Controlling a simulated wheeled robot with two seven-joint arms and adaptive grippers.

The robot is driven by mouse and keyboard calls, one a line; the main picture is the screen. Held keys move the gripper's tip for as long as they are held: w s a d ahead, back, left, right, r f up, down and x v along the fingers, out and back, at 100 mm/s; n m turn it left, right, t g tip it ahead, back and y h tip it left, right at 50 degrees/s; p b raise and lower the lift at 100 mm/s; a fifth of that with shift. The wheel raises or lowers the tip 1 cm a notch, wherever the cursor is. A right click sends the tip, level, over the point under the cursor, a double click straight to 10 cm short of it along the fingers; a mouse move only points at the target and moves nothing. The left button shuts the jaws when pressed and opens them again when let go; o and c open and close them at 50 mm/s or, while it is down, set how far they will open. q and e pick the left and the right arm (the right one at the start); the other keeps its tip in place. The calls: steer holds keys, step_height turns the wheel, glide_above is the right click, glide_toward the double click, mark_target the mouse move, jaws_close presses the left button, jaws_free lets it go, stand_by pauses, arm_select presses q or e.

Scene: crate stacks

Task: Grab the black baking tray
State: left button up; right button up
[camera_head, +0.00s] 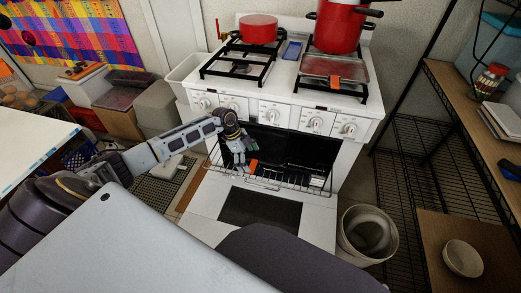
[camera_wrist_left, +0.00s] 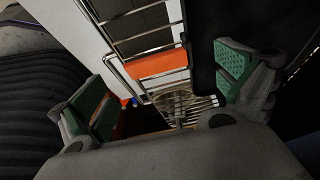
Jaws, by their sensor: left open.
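The white oven (camera_head: 272,112) has its door (camera_head: 262,208) folded down and a wire rack (camera_head: 280,181) at its opening. A dark, flat shape that may be the black baking tray (camera_head: 290,150) shows inside, hard to separate from the dark interior. A dark slab, perhaps the tray's edge, shows in the left wrist view (camera_wrist_left: 205,65), beside the right-hand finger. An orange piece (camera_head: 253,167) sits at the rack's front; it also shows in the left wrist view (camera_wrist_left: 156,63). My left gripper (camera_head: 241,168) is open at the opening, left of the orange piece, with nothing visibly held.
A red pot (camera_head: 258,29), a larger red pot (camera_head: 338,27) and a shallow pan (camera_head: 334,67) with an orange piece stand on the stove. A white bin (camera_head: 367,233) is right of the door. Wire shelving (camera_head: 411,150) stands at right, a white table (camera_head: 35,140) at left.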

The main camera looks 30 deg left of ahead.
mark_target(253, 165)
arm_select(q)
steer(key=x, duration=0.2)
steer(key=shift+f, duration=0.35)
steer(key=shift+d+f+b, duration=0.15)
steer(key=shift+f+b, duration=0.1)
steer(key=shift+b, duration=0.05)
arm_select(e)
steer(key=shift+a+r, duration=0.25)
steer(key=shift+r, duration=0.3)
steer(key=shift+a+r, duration=0.2)
steer(key=shift+r, duration=0.3)
steer(key=shift+w, duration=0.25)
arm_select(q)
steer(key=c, duration=1.5)
arm_select(e)
steer(key=shift+w, duration=0.1)
arm_select(q)
steer(key=shift+r, duration=0.2)
